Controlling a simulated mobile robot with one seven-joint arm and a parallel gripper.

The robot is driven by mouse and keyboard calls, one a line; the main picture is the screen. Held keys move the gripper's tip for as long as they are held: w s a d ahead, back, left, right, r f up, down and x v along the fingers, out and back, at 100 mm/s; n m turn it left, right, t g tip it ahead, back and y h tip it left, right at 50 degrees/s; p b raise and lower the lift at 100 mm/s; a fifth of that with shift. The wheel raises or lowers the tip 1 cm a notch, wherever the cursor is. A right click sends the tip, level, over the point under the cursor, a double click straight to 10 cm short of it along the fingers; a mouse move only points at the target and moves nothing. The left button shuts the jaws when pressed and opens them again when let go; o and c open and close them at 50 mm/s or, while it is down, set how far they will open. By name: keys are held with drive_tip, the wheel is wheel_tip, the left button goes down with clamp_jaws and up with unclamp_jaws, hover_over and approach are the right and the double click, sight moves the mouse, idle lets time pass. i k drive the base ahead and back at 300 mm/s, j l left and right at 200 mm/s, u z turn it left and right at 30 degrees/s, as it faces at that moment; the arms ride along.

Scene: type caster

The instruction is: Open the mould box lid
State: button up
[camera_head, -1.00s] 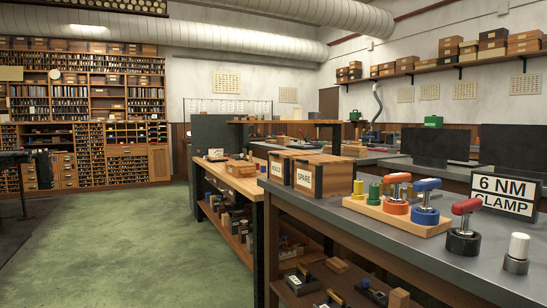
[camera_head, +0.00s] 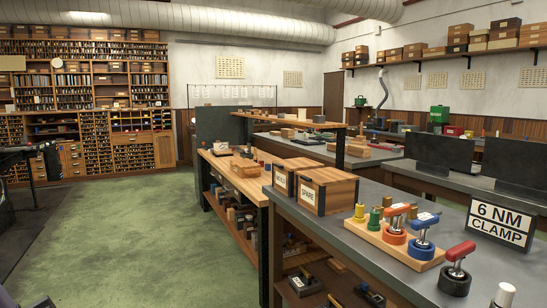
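Two wooden boxes with dark corner edges stand side by side at the left end of the grey-topped bench. The nearer box (camera_head: 340,195) has a white label reading SPARE, and its lid (camera_head: 326,174) lies shut. The box behind it (camera_head: 281,183) has a white label too small to read surely now; it looks like MOULD in the earlier frame. Its lid (camera_head: 293,164) also looks shut, and the SPARE box hides part of it. My gripper is not in view.
A wooden block (camera_head: 398,241) with yellow, green, orange and blue clamps stands right of the boxes. A red-handled clamp (camera_head: 456,272) and a 6 NM CLAMP sign (camera_head: 501,223) are farther right. Green floor (camera_head: 150,230) is clear at left.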

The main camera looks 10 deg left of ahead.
sight(292, 164)
drive_tip(key=i+j, duration=2.3)
drive_tip(key=j, duration=0.2)
